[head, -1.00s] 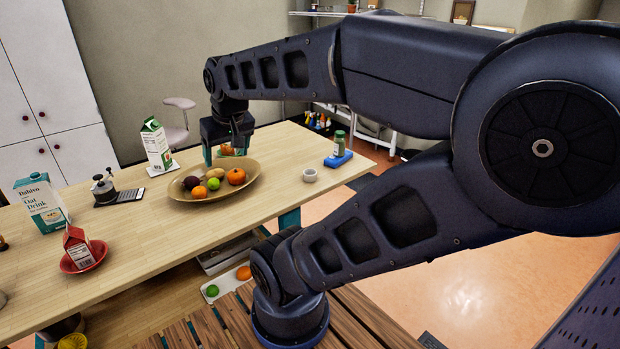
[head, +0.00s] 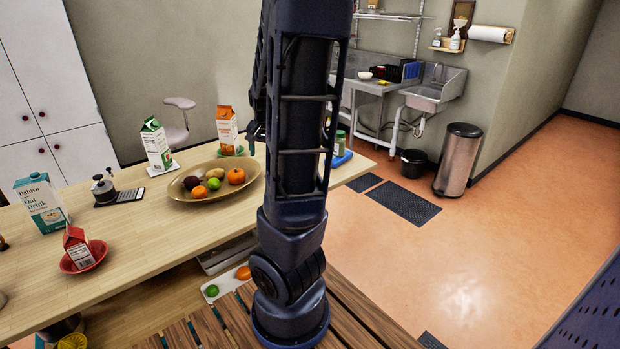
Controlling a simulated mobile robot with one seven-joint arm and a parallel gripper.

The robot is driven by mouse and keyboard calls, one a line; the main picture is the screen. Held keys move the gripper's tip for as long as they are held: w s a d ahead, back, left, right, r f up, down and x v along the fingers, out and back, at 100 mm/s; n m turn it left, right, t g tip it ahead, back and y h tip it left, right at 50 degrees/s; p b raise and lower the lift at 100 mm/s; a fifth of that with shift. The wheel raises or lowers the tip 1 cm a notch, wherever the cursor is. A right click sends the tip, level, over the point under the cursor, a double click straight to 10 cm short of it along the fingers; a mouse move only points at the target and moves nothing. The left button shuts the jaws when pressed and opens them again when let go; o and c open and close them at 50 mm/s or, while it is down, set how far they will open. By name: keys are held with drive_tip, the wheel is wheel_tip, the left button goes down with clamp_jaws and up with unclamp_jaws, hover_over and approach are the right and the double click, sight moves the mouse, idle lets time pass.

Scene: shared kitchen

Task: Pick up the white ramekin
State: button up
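The white ramekin does not show now; my upright arm covers the part of the table where it stood a second ago, right of the fruit bowl. My gripper (head: 254,138) shows only in part, at the left edge of my arm above the table's back right. The arm hides most of it. I cannot tell whether it is open or shut, or whether it holds anything.
A wide bowl of fruit (head: 216,205) stands left of my arm on the wooden table (head: 130,230). Two cartons (head: 157,145) (head: 227,128) stand behind it. A green-capped jar (head: 340,143) on a blue block (head: 342,158) is partly hidden right of my arm.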

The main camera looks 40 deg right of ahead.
drive_tip(key=shift+w+d+f+m+g+h, duration=0.25)
drive_tip(key=shift+d+f+m+h, duration=0.55)
drive_tip(key=shift+d+f, duration=1.65)
drive_tip(key=shift+w+d+f+m+g+h, duration=0.1)
drive_tip(key=shift+d+f+m+g+h, duration=0.75)
drive_tip(key=shift+d, duration=2.75)
drive_tip(key=shift+w+d+f+m+t+h, duration=0.3)
drive_tip(key=shift+d+f+m, duration=0.95)
drive_tip(key=shift+d+f, duration=1.45)
drive_tip(key=shift+d+x, duration=0.15)
drive_tip(key=shift+x, duration=1.25)
drive_tip(key=shift+d+x, duration=0.2)
drive_tip(key=shift+x, duration=1.2)
drive_tip(key=shift+r, duration=0.15)
drive_tip(key=c, duration=1)
drive_tip(key=shift+r, duration=0.15)
drive_tip(key=shift+c, duration=0.2)
